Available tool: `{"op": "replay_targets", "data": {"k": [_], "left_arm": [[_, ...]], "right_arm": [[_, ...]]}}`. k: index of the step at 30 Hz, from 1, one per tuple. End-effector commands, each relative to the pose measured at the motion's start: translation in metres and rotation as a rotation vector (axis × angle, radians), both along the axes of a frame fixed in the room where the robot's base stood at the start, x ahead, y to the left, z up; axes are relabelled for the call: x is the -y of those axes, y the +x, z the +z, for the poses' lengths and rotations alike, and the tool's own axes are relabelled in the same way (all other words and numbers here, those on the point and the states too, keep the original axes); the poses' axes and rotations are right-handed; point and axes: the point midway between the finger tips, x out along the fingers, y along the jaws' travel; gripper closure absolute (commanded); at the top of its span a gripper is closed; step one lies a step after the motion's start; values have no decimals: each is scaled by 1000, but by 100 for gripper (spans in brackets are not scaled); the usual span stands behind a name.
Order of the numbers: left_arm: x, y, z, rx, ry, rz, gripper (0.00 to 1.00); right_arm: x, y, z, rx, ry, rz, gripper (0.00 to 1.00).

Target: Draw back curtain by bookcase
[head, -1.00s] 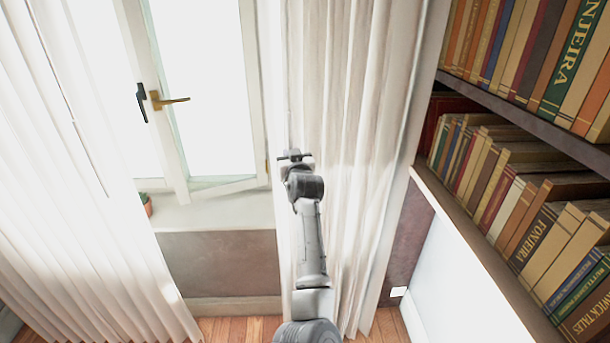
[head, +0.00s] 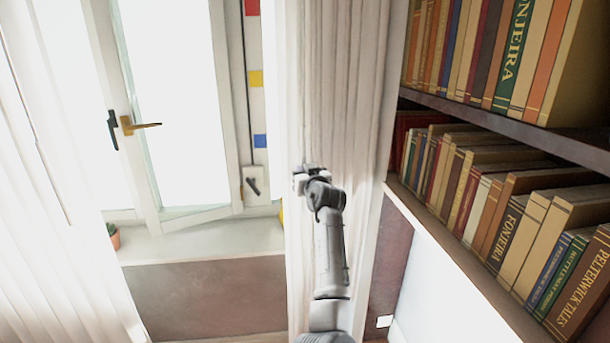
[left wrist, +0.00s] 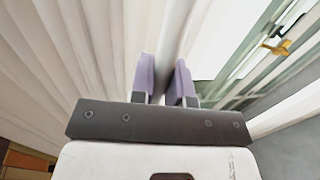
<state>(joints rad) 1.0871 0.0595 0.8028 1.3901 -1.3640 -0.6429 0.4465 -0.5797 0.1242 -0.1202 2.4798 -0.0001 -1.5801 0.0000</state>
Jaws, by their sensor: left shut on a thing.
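The white pleated curtain by the bookcase (head: 350,90) hangs bunched in a narrow strip between the window and the shelves. My left gripper (head: 309,170) is at the window-side edge of this curtain. In the left wrist view its two purple fingers (left wrist: 167,80) are shut on the curtain edge, and the pleated cloth (left wrist: 90,60) spreads to the left. The exact pinch of cloth is hard to make out. My right gripper is not in view.
The bookcase (head: 470,110), full of books, stands close at right. The window (head: 170,100) with a brass handle (head: 140,125) is at left. A small potted plant (head: 113,235) stands on the sill (head: 200,240). Another curtain (head: 50,240) hangs at far left.

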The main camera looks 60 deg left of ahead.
Motion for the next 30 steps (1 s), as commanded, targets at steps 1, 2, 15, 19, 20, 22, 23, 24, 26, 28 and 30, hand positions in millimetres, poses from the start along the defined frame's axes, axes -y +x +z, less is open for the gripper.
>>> {"op": "replay_targets", "data": {"k": [1, 2, 15, 19, 20, 22, 23, 24, 26, 28, 30], "left_arm": [[0, 0, 0, 0, -1, 1, 100], [0, 0, 0, 0, -1, 1, 100], [0, 0, 0, 0, -1, 0, 59], [3, -1, 0, 0, 0, 0, 59], [5, -1, 0, 0, 0, -1, 59], [12, -2, 0, -1, 0, -1, 59], [16, -4, 0, 0, 0, 0, 59], [23, -5, -1, 0, -1, -1, 59], [34, -8, -1, 0, 0, -1, 59], [48, -11, -1, 0, 0, -1, 59], [62, -15, -1, 1, -1, -1, 59]], "right_arm": [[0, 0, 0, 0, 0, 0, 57], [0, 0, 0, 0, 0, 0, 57], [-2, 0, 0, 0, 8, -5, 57], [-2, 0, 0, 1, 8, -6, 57], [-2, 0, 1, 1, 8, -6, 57], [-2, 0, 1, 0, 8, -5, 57], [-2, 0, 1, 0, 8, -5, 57], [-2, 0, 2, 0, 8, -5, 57], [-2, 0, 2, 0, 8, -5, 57], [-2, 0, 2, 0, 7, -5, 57], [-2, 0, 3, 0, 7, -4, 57]]}}
